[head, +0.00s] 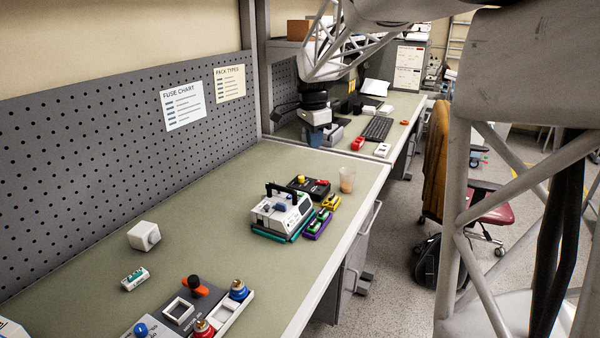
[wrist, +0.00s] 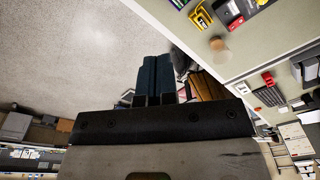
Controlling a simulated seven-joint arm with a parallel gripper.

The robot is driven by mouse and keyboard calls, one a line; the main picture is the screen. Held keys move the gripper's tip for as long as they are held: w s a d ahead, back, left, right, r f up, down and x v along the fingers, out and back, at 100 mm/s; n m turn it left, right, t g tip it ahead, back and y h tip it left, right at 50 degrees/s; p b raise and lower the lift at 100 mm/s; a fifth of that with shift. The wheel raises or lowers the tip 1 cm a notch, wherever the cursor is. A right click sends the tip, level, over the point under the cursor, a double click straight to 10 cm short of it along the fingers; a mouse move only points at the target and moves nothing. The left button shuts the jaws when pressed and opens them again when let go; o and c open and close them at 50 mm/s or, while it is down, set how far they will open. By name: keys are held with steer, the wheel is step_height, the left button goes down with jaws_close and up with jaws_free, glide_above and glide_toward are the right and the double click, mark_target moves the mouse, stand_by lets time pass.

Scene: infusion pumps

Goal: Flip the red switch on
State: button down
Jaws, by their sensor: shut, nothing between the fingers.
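A small red block (head: 357,143), which looks like the red switch, sits on the far bench next to a similar white block (head: 382,150). Its on or off position is too small to tell. In the wrist view the red block (wrist: 267,78) is at the right, well apart from the fingers, with the white block (wrist: 242,88) beside it. My gripper (head: 316,138) shows in the head view near the left end of the far bench, left of the red block. In the wrist view my gripper (wrist: 156,58) has its two dark blue fingers together, with nothing between them.
A keyboard (head: 377,129) lies behind the two blocks. The near bench holds a white pump-like device (head: 280,212), a beaker (head: 347,180) and several coloured parts. A pegboard (head: 90,170) runs along the left. A chair (head: 490,200) stands right of the benches.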

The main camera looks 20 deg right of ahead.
steer(key=w+d+f+m, duration=0.2)
steer(key=w+d+m, duration=0.1)
steer(key=w, duration=0.4)
steer(key=w+d+f+m, duration=0.3)
steer(key=w, duration=0.4)
steer(key=m+g, duration=0.2)
steer(key=m, duration=0.3)
glide_above(326, 181)
steer(key=w+a, duration=0.1)
steer(key=a, duration=0.1)
step_height(326, 181, down, 7)
steer(key=shift+w+d, duration=0.15)
steer(key=shift+f, duration=0.15)
steer(key=f, duration=0.4)
steer(key=s+d+f, duration=0.1)
steer(key=f, duration=0.8)
steer(key=shift+s+d+f, duration=0.15)
steer(key=shift+s+f, duration=0.05)
steer(key=shift+f, duration=0.15)
steer(key=shift+t, duration=0.3)
